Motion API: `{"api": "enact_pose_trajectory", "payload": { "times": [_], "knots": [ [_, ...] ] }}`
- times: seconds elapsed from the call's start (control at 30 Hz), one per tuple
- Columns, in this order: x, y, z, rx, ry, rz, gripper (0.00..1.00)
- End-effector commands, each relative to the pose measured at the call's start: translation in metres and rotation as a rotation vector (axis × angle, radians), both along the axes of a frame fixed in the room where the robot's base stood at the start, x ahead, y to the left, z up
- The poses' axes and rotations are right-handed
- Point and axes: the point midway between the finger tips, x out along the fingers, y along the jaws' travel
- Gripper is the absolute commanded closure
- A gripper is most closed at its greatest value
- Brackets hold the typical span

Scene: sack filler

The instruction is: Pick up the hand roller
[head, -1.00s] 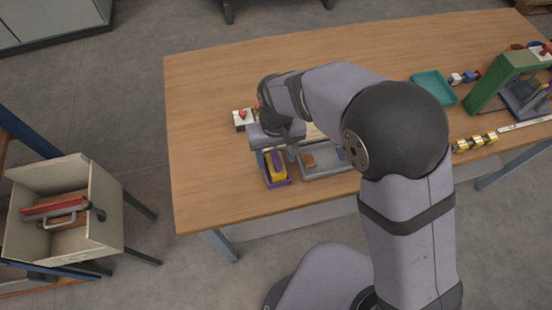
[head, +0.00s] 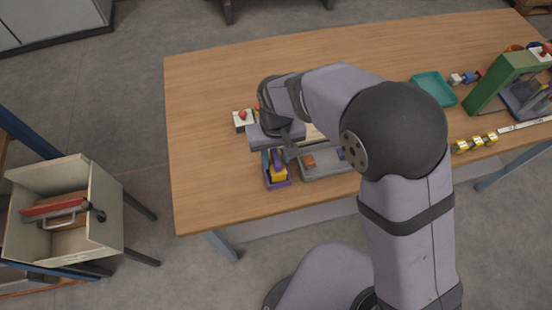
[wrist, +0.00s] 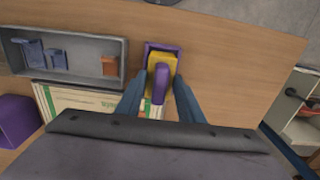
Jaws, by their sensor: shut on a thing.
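The hand roller, seemingly the yellow piece with a purple handle (wrist: 161,82), is in a small purple holder (wrist: 148,50) near the table's front edge. In the head view the yellow part (head: 278,174) shows inside the purple holder. My gripper (wrist: 160,74) points down over it, its two blue fingers shut on the roller from both sides. The roller is still within the holder's outline; I cannot tell whether it is lifted clear. My wrist partly covers this spot in the head view.
A grey tray (head: 327,171) with small blue and brown blocks lies close to the right of the holder. A white box with a red knob (head: 243,120) stands behind. A teal tray (head: 436,83) and green frame (head: 490,85) are farther right. The table's left side is clear.

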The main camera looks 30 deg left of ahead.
Motion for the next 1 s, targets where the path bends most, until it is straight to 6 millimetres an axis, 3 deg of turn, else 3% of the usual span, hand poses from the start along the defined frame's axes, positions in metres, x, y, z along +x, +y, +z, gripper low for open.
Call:
{"api": "enact_pose_trajectory", "payload": {
  "times": [0.5, 1.0],
  "knots": [
    [0.001, 0.001, 0.077, 0.006, -0.004, 0.0, 0.88],
    [0.003, -0.005, 0.1, -0.001, 0.001, -0.013, 0.88]
  ]
}}
